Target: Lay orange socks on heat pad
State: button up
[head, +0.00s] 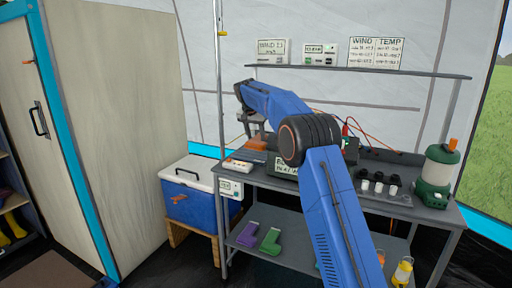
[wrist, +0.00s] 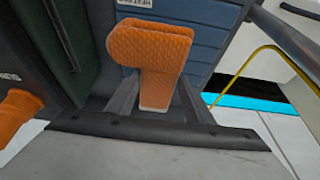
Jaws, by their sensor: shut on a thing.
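The orange socks (wrist: 150,45) are folded and ribbed, and stand between the two fingers of my gripper (wrist: 157,98) in the wrist view. The gripper is shut on them. In the head view my gripper (head: 256,130) is over the back left part of the workbench, with some orange (head: 255,144) showing just below it. A blue-grey ribbed pad (wrist: 207,62), likely the heat pad, lies behind the socks in the wrist view. I cannot tell whether the socks touch it. In the head view my arm partly hides this area.
A white strip (head: 237,167) lies at the bench's left front, near a sign (head: 285,166). Purple (head: 247,234) and green (head: 270,241) socks lie on the lower shelf. A blue cooler (head: 190,203) stands left.

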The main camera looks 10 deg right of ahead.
jog(key=shift+f, duration=2.15)
jog(key=shift+f, duration=0.1)
jog(key=o, duration=1.1)
jog(key=shift+c, duration=0.2)
jog(key=v, duration=1.2)
